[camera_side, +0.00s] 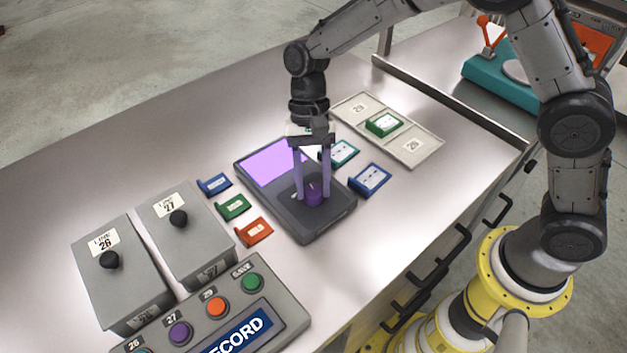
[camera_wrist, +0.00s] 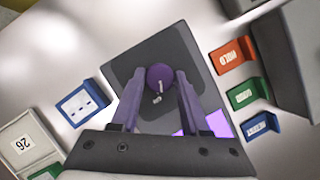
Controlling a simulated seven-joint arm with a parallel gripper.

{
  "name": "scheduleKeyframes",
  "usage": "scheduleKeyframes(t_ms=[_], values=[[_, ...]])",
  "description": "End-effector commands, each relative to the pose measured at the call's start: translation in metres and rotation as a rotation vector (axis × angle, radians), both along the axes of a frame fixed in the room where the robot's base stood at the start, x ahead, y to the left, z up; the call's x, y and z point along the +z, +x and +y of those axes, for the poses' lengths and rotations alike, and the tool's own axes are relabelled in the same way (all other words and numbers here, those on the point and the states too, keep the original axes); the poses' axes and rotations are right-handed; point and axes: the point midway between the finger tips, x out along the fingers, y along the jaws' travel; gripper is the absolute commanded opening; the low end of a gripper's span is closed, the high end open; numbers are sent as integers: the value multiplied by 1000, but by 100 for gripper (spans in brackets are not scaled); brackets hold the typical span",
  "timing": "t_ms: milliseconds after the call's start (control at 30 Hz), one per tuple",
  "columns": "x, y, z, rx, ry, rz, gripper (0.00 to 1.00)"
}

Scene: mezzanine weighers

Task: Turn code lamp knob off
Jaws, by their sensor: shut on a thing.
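The code lamp is a dark grey slab (camera_side: 322,228) lying on the metal bench, with a lit violet panel (camera_side: 275,163) at its far left end. Its purple knob (camera_side: 314,194) stands on the near part of the slab. My gripper (camera_side: 312,192) points down over the slab with its two fingers on either side of the knob, shut on it. In the wrist view the knob (camera_wrist: 160,77) is round with a pale mark on top, between the fingertips. The slab's lit panel (camera_wrist: 205,125) shows partly behind a finger there.
Blue, green and orange tags (camera_side: 233,206) stand left of the lamp. A blue tag (camera_side: 370,179) and a teal tag (camera_side: 343,152) are at its right. A pale tray (camera_side: 425,150) holds a green tag. Grey boxes (camera_side: 185,235) and a RECORD button panel (camera_side: 290,305) are at front left.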

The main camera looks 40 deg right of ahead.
Motion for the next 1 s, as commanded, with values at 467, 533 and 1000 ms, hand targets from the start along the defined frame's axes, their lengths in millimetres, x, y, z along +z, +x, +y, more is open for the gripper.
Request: scheduleKeyframes(t_ms=[467,533,1000], values=[[0,1,3,453,-1,2,0],[0,1,3,520,-1,1,0],[0,1,5,878,0,2,0]])
